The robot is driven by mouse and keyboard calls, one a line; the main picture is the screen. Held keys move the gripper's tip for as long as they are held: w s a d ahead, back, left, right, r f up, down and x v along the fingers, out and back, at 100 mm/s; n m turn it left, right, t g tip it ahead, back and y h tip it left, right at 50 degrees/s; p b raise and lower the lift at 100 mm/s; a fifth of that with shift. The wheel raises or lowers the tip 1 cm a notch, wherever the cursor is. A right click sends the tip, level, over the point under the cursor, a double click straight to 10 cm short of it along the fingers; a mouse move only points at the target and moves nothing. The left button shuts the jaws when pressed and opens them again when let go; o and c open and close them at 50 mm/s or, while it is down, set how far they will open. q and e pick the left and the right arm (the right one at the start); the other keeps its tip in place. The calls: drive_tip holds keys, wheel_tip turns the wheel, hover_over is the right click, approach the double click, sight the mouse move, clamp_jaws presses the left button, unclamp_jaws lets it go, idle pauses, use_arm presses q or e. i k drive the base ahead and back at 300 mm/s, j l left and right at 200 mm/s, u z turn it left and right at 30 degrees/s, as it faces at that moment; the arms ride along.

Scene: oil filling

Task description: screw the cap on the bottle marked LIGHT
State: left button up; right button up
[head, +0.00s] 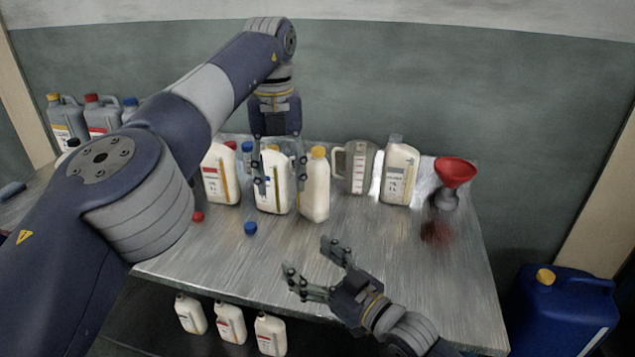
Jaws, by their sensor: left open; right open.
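Three pale bottles stand in the left and middle of the table: one with a red-marked label (222,178), one with a dark label (271,196), and one with a yellow cap (317,190). A bottle with a grey top (401,174) stands farther right. I cannot read which is marked LIGHT. A loose red cap (197,217) and a loose blue cap (250,228) lie at the front left of the table. My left gripper (279,172) points down, open, its fingers over the dark-label bottle and partly hiding its top. My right gripper (307,257) is open and empty over the table's front.
A clear measuring jug (357,168) and a red funnel (455,172) stand on the metal table (400,270), with a dark red stain near the funnel. Several small bottles (231,323) sit below. A blue canister (565,315) stands at right, grey canisters (102,118) back left.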

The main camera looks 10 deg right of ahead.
sight(312, 204)
drive_tip(key=i+l, duration=0.3)
drive_tip(key=i, duration=0.15)
drive_tip(key=i+l, duration=0.25)
drive_tip(key=i, duration=0.2)
